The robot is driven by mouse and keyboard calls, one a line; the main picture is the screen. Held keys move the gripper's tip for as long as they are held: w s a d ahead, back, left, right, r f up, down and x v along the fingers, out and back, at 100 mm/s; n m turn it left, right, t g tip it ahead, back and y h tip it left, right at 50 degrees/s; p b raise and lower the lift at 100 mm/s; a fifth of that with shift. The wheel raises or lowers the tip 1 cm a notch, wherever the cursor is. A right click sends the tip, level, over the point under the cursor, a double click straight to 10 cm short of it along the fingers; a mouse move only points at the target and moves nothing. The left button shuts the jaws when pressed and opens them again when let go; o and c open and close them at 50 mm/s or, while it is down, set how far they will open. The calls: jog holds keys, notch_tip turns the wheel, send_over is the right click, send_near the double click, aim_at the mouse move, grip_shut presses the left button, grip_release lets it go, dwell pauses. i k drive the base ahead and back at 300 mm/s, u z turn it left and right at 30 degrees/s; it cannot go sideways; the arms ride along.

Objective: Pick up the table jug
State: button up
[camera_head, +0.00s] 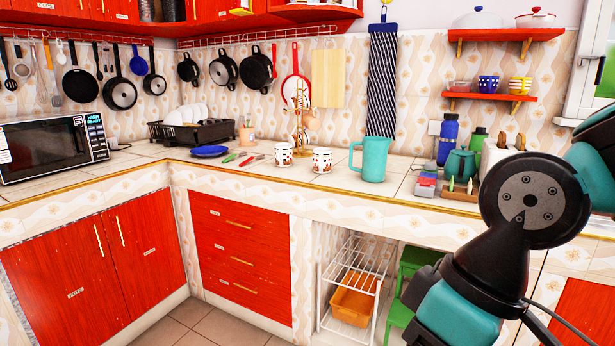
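The jug (374,159) is teal, with its handle on the left. It stands upright on the tiled counter (335,182), near the front edge and right of two patterned mugs, a first mug (283,154) and a second mug (322,160). Nothing covers the jug. My arm, black and teal, fills the right foreground, right of the jug and apart from it in the picture. My gripper's fingers cannot be made out in this view.
A teal teapot (460,165), a blue bottle (448,140) and small boxes (426,185) stand right of the jug. A mug rack (300,128) stands behind the mugs. A striped cloth (382,85) hangs behind the jug. Below the counter is a white wire shelf (353,285).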

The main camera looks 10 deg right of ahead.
aim_at(375, 152)
jog(key=u, duration=0.5)
jog(key=k, duration=0.15)
jog(key=z, duration=1.3)
jog(key=i, duration=1.35)
jog(key=u, duration=0.85)
jog(key=i, duration=0.65)
jog(key=u, duration=0.7)
